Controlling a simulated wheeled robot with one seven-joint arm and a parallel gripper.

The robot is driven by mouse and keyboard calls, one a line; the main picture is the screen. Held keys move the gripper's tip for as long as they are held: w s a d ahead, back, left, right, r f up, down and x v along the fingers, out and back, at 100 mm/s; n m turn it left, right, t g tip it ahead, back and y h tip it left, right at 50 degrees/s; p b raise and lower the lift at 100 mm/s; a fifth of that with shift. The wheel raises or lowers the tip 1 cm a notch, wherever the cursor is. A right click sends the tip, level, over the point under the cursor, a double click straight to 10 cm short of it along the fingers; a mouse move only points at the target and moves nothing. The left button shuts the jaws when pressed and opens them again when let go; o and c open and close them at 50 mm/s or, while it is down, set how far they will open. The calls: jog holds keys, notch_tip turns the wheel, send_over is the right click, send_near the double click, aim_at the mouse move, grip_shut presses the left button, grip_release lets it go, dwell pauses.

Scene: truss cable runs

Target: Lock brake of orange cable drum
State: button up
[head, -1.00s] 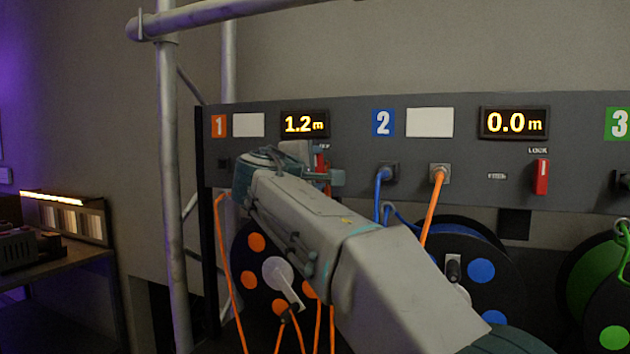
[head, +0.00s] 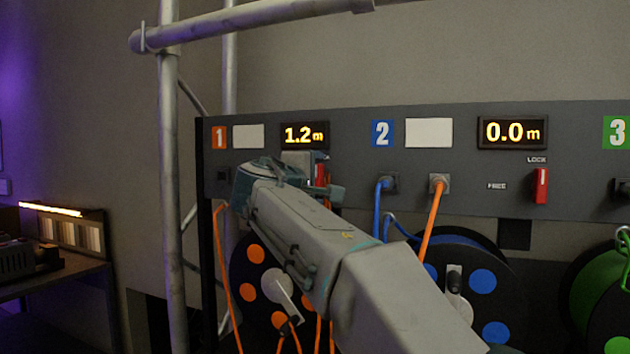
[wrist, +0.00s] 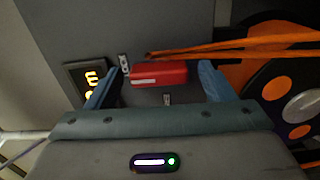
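The orange cable drum (head: 257,285), black with orange discs and a white crank, hangs below panel section 1, partly hidden by my arm. It also shows at the right of the wrist view (wrist: 275,85). Its red brake lever (head: 320,172) is mostly hidden behind my gripper in the head view. In the wrist view the red lever (wrist: 158,73) lies between my two fingers, with visible gaps on both sides. It runs in line with one small label (wrist: 125,63); another label (wrist: 167,98) sits beside it. My gripper (wrist: 158,82) is open around the lever.
The section 1 display (head: 304,135) reads 1.2 m. To the right are another red lever (head: 541,185) at LOCK, a blue-disc drum (head: 480,285) and plugged blue and orange cables. Orange cables (wrist: 235,43) cross near the lever. A scaffold pole (head: 168,200) stands left.

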jog(key=b+v, duration=0.1)
jog(key=v, duration=1.2)
jog(key=shift+s, duration=0.4)
jog(key=shift+a, duration=0.1)
jog(key=s+d+f+m+g+y+p, duration=0.1)
jog(key=s+d+f+m+g+p, duration=0.25)
jog(key=d+f, duration=0.5)
jog(key=s+d+f+m+g+p, duration=0.1)
jog(key=d+f+m+g+p, duration=0.1)
jog(key=d+f+g+p, duration=0.55)
jog(key=s+d+f+m+g+y+p, duration=0.1)
jog(key=s+d+f+m+y+p, duration=0.1)
jog(key=s+f, duration=0.4)
jog(key=s+d+f+m+g+y+p, duration=0.2)
jog(key=s+f+m, duration=0.4)
jog(key=s, duration=0.4)
jog(key=d+f+y, duration=0.1)
jog(key=d, duration=0.1)
jog(key=shift+s+d, duration=0.2)
jog(key=shift+d, duration=0.15)
jog(key=shift+f+m, duration=0.1)
jog(key=shift+m, duration=0.15)
